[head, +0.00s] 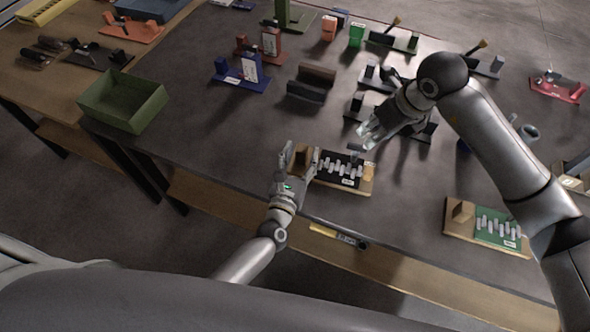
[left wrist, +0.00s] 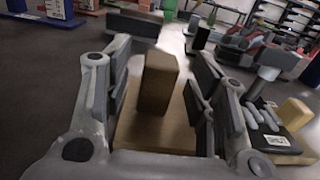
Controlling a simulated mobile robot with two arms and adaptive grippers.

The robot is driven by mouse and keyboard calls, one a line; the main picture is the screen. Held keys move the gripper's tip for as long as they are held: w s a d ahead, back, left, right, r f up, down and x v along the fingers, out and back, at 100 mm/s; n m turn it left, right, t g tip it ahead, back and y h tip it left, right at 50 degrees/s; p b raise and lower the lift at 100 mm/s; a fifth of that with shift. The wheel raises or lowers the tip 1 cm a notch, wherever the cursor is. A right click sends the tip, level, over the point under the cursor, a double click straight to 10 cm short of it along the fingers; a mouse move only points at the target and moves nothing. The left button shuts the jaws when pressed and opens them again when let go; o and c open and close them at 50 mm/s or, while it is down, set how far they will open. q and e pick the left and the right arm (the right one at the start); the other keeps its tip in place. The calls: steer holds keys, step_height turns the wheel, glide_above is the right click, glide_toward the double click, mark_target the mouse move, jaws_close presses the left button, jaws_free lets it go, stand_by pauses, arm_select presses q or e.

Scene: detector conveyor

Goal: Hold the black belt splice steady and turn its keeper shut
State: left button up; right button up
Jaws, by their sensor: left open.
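The black belt splice (head: 338,170) lies on a wooden base near the table's front edge, with rows of pale pegs across it. A wooden block (head: 302,152) stands at the base's left end and a yellow piece (head: 368,174) at its right end. My left gripper (head: 300,160) is open, its fingers on either side of the block; the left wrist view shows the block (left wrist: 157,84) between them with gaps.
A green splice (head: 497,228) on a similar base lies at the right front. A green bin (head: 123,100) stands at the left edge. Dark blocks (head: 312,83) and several fixtures stand behind. The table left of my left gripper is clear.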

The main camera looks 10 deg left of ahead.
mark_target(358, 145)
arm_select(q)
steer(key=shift+w, duration=1.3)
steer(key=shift+c, duration=0.3)
jaws_close()
arm_select(e)
steer(key=shift+c, duration=0.5)
steer(key=w+f+n+g, duration=0.1)
steer(key=f+n, duration=0.1)
steer(key=f, duration=0.1)
steer(key=w+a+f+n+y, duration=0.1)
steer(key=f+n, duration=0.2)
steer(key=w+a+f+n+g, duration=0.1)
steer(key=f+n, duration=0.2)
steer(key=shift+a+g+y, duration=0.15)
steer(key=shift+g+y, duration=0.15)
